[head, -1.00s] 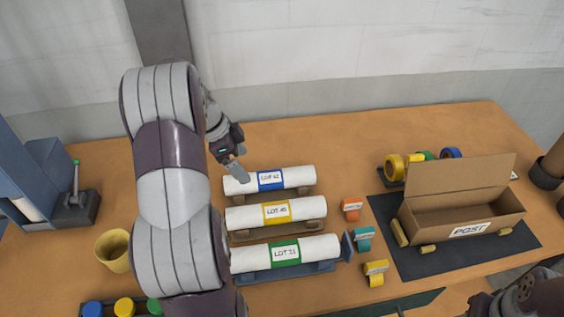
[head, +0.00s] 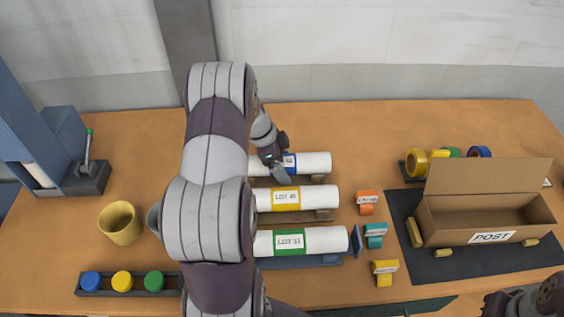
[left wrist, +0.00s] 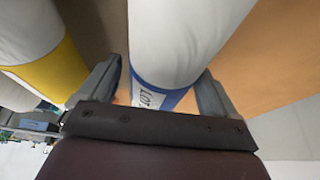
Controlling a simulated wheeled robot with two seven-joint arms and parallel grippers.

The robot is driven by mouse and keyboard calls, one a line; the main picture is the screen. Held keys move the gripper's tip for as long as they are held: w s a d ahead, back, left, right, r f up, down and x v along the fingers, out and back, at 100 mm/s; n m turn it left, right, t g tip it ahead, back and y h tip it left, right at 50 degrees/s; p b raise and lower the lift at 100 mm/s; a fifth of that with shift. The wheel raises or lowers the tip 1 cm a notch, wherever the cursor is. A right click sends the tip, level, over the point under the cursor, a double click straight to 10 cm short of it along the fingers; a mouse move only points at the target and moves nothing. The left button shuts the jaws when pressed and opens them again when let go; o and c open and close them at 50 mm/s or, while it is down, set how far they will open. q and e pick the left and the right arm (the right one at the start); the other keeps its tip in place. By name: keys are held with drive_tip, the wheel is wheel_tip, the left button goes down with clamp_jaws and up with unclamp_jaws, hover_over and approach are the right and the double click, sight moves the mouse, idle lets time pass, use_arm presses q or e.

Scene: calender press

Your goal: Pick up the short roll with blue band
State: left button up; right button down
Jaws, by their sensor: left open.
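The white roll with the blue band (head: 315,163) lies on its rack at the back of the three rolls. My left gripper (head: 281,172) is over its banded part and hides some of the band and label. In the left wrist view the open fingers (left wrist: 155,92) stand on either side of the roll (left wrist: 175,35), with the blue band (left wrist: 150,88) between them. I cannot tell whether the fingers touch it. Only part of my right arm (head: 530,300) shows at the bottom right corner; its jaws cannot be made out.
In front lie the yellow-banded roll (head: 310,198) and the green-banded roll (head: 325,239). Right of them are small orange (head: 367,198), teal (head: 375,230) and yellow (head: 385,267) tags. An open POST box (head: 480,215) stands on a dark mat (head: 465,268). A yellow cup (head: 119,223) stands left.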

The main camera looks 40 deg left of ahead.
use_arm(q)
drive_tip(key=shift+d, duration=0.1)
drive_tip(key=shift+c, duration=0.3)
drive_tip(key=c, duration=1.2)
drive_tip(key=shift+o, duration=0.2)
drive_tip(key=shift+r, duration=0.15)
